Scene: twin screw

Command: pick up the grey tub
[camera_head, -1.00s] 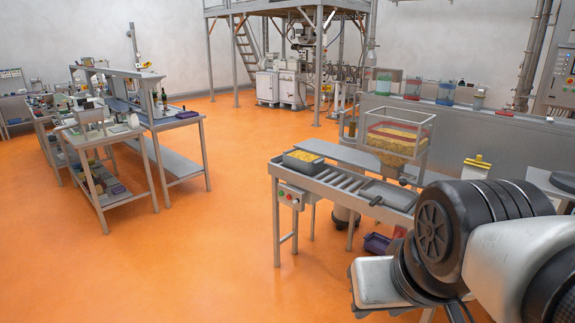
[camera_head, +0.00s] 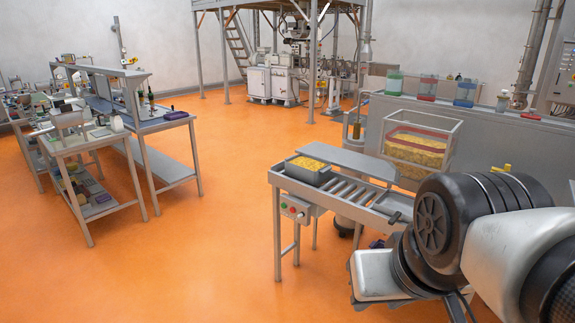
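A grey tub (camera_head: 309,178) filled with yellow pieces stands upright at the left end of a roller conveyor (camera_head: 352,195). My arm fills the lower right of the head view, to the right of the conveyor and nearer to me. My gripper is not visible, so I cannot see its fingers. Nothing of my arm that shows touches the tub.
A clear bin of yellow pieces (camera_head: 418,155) stands behind the conveyor. A button box (camera_head: 295,209) hangs on the conveyor's front. Workbenches (camera_head: 165,122) with small items stand at left. The orange floor (camera_head: 205,245) between them and the conveyor is clear.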

